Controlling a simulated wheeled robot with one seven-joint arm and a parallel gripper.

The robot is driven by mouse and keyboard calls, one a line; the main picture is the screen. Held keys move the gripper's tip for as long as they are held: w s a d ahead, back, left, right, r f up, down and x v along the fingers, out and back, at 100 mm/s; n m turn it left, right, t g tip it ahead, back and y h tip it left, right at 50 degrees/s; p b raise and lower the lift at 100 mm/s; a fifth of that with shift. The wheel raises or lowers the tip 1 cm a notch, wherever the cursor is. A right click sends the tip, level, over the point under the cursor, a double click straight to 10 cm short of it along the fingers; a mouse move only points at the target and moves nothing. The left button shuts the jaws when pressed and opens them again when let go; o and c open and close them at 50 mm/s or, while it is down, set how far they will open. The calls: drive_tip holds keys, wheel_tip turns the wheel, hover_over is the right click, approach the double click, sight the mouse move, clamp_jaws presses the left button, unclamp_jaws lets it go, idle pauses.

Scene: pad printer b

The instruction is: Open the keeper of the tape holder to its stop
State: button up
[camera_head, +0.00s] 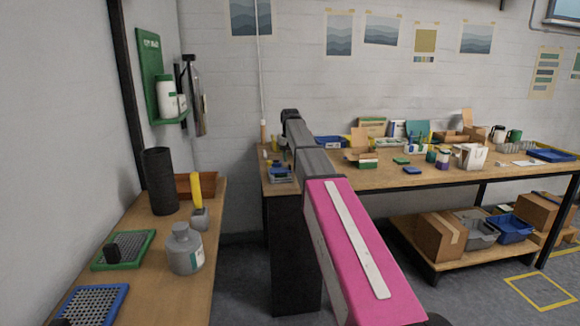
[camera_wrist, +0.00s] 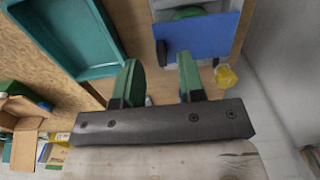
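My gripper (camera_wrist: 158,82) shows two green fingertips standing apart with nothing between them in the wrist view. Just beyond the fingers is a device with a blue panel (camera_wrist: 205,36), a dark upright piece at its left edge and a green part behind it. I cannot tell for sure whether this is the tape holder, nor make out its keeper. The fingers appear apart from the panel. In the head view my arm reaches to the near-left corner of the long bench, and a small blue and grey device (camera_head: 280,173) sits there. My gripper's fingers are hidden in that view.
A teal tray (camera_wrist: 70,40) lies left of the fingers, and a small yellow item (camera_wrist: 226,76) lies to the right. An open cardboard box (camera_wrist: 18,118) is at lower left. A pale wall borders the bench on the right. A side bench (camera_head: 150,285) holds a grey bottle (camera_head: 185,250).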

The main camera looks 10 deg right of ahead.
sight(290, 165)
drive_tip(key=shift+f, duration=1.85)
clamp_jaws()
